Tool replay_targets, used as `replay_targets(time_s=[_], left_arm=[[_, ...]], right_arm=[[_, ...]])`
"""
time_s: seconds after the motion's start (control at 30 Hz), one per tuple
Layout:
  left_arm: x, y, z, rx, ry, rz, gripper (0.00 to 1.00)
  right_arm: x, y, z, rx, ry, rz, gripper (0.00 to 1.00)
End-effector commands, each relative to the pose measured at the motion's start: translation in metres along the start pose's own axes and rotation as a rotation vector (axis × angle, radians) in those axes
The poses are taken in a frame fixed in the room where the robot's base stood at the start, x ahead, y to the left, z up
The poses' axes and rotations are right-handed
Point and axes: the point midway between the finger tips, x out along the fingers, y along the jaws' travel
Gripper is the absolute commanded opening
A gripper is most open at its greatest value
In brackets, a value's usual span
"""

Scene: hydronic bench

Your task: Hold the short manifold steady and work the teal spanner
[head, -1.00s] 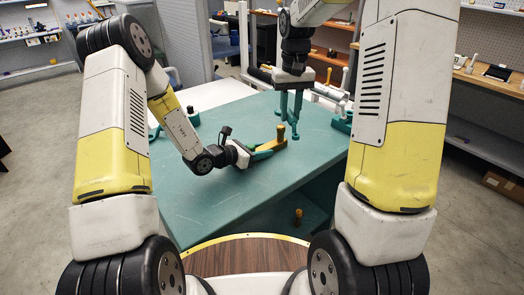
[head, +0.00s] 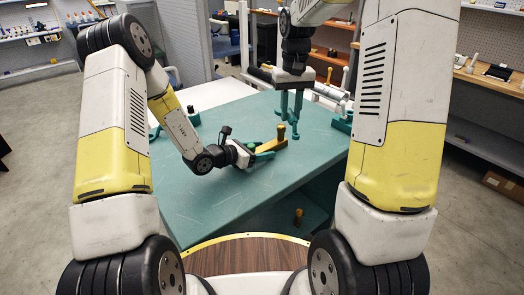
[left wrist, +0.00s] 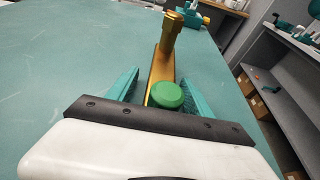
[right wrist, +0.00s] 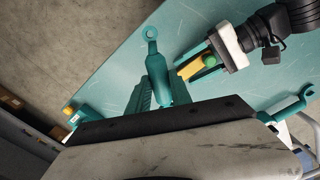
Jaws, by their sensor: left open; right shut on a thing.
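The short manifold is a brass bar (left wrist: 158,72) with an upright brass post (left wrist: 172,32) and a round green cap (left wrist: 168,96). It lies on the teal bench and also shows in the head view (head: 281,138). My left gripper (left wrist: 160,88) is open, its teal fingers on either side of the bar with gaps visible. My right gripper (head: 291,108) points down above the bench beyond the manifold. It is shut on the teal spanner (right wrist: 156,72), whose ring end (right wrist: 151,34) sticks out past the fingers. In the right wrist view the ring appears apart from the manifold (right wrist: 195,68).
The teal bench top (head: 215,195) is mostly bare in front and left. A teal-and-white fixture (head: 342,122) stands at its right edge. A dark-topped cylinder (head: 192,114) stands at the back left.

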Motion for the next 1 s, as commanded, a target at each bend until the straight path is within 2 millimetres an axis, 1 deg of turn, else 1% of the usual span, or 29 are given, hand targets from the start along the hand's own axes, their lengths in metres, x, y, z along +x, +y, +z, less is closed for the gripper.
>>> replay_targets(time_s=[0.2, 0.27, 0.33, 0.47, 0.6, 0.73, 0.8, 0.9, 1.0], left_arm=[[-0.001, 0.000, 0.001, 0.001, -0.001, -0.001, 0.60], [-0.004, 0.000, 0.001, 0.001, -0.001, -0.001, 0.60], [-0.012, 0.000, 0.001, 0.002, -0.002, 0.000, 0.60], [-0.036, 0.001, 0.001, 0.001, -0.002, 0.002, 0.60], [-0.067, 0.001, 0.001, 0.000, -0.001, 0.003, 0.60], [-0.092, 0.001, 0.000, 0.001, 0.000, 0.003, 0.60], [-0.103, 0.001, 0.000, 0.000, 0.000, 0.003, 0.60], [-0.113, 0.001, 0.001, 0.000, -0.001, 0.002, 0.60], [-0.119, 0.000, 0.000, 0.000, -0.001, 0.000, 0.60]], right_arm=[[0.000, 0.000, 0.000, 0.000, 0.001, 0.000, 0.00], [0.000, 0.000, 0.000, 0.000, 0.001, 0.000, 0.00], [0.000, 0.000, 0.000, 0.000, 0.001, 0.000, 0.00], [0.000, 0.000, 0.000, 0.000, 0.000, 0.000, 0.00], [0.000, 0.000, 0.000, 0.000, 0.000, 0.000, 0.00], [0.000, 0.000, 0.000, 0.000, 0.001, 0.000, 0.00], [0.000, 0.000, 0.000, 0.000, 0.001, 0.000, 0.00], [0.000, 0.000, 0.000, 0.000, 0.001, 0.000, 0.00], [0.000, 0.000, 0.000, 0.000, 0.001, 0.000, 0.00]])
